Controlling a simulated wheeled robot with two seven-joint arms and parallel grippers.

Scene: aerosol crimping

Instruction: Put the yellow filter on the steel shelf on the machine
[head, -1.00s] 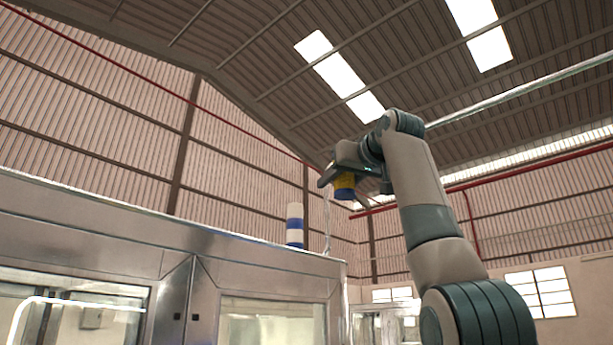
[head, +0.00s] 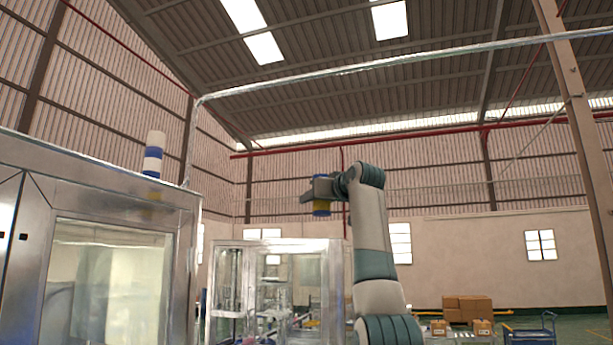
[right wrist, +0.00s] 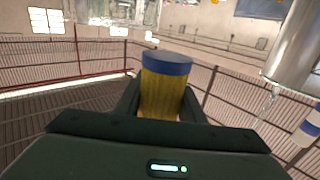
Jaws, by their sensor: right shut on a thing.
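The yellow filter (right wrist: 160,95) has a blue cap. In the right wrist view it stands between the two fingers of my right gripper (right wrist: 160,108), which is shut on it. The steel machine (head: 110,195) is at the left of the head view, with glass windows. The gripper is to the right of it, apart from it. I cannot make out the steel shelf. My left gripper is not in view.
A blue and white signal light (head: 153,155) stands on the machine's top edge. A glass-walled cabinet (head: 275,285) is below and behind the gripper. Cardboard boxes (head: 467,308) and a blue cart (head: 530,332) are at the lower right. The air around the gripper is open.

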